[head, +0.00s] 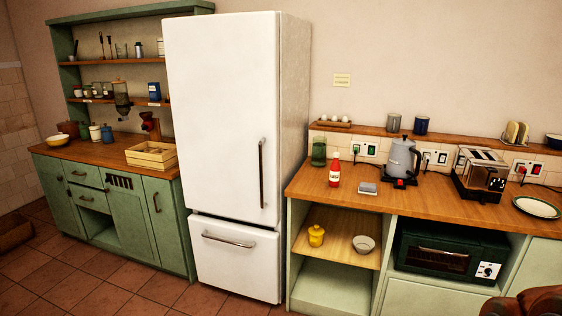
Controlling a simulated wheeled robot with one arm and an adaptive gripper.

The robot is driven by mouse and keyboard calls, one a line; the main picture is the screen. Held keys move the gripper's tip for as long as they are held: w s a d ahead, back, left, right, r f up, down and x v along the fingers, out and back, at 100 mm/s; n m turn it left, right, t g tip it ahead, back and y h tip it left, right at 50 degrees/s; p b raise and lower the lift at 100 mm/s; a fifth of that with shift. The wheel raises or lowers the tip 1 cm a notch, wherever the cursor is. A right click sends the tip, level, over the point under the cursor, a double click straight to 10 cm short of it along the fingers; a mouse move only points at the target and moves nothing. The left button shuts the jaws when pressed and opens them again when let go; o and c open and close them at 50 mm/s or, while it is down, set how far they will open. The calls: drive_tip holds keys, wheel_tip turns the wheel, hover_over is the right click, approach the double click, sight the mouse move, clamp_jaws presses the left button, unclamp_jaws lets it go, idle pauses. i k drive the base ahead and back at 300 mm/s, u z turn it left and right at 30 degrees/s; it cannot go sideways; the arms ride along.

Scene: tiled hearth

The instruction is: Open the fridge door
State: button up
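The tall white fridge (215,110) stands against the back wall in the middle-left of the head view. Its large upper door is shut and carries a dark vertical handle (262,172) near its right edge. Below it is a shut lower drawer (238,268) with a horizontal handle (229,240). My gripper is not in view.
A green dresser (125,211) stands left of the fridge. To the right, a wooden counter (433,202) holds a kettle (402,158), a toaster (480,172) and a ketchup bottle (334,170). The tiled floor (108,281) before the dresser is mostly clear. A brown rounded object shows at the lower right corner.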

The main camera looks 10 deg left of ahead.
sight(222, 69)
drive_tip(key=i, duration=1.25)
drive_tip(key=u, duration=3.45)
drive_tip(key=i, duration=1.2)
drive_tip(key=z, duration=2.4)
